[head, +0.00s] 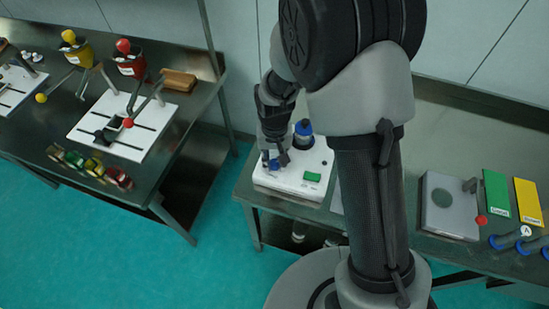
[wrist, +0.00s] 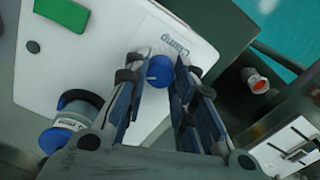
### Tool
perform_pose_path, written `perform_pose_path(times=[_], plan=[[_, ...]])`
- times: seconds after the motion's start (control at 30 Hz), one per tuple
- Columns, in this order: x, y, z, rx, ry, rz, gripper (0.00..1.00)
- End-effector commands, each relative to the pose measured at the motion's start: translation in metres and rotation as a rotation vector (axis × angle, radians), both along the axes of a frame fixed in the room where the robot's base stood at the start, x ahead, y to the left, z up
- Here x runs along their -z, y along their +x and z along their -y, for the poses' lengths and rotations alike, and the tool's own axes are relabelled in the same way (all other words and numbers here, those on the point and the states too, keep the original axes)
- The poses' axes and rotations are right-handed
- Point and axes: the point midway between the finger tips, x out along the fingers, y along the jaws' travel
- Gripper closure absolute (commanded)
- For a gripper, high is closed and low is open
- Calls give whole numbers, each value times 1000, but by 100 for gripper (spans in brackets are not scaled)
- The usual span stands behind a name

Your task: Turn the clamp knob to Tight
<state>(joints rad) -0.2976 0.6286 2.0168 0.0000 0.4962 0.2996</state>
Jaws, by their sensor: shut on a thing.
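The blue clamp knob (wrist: 158,71) is on the white top of the sieve machine (head: 318,160), beside a printed "Clamp" label (wrist: 172,46). A small pale mark shows on the knob; I cannot read which setting it points to. My gripper (wrist: 161,74) is shut on the knob, one finger on each side of it. In the head view my gripper (head: 274,161) reaches down to the knob at the front left of the machine. A blue-capped cylinder (head: 303,132) stands upright behind it, and a green switch (head: 312,177) is to its right.
A grey device (head: 451,205) with a red-ended lever stands on the right, beside a green panel (head: 497,193) and a yellow panel (head: 528,201). A separate bench (head: 190,112) on the left holds two stands with funnels. Teal floor lies between.

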Motion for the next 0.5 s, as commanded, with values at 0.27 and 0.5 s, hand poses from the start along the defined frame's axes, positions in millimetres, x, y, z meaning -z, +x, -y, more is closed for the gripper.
perform_pose_path(times=[0.27,0.5], plan=[[0,0,0,85,0,1,100],[0,0,0,101,0,1,100]])
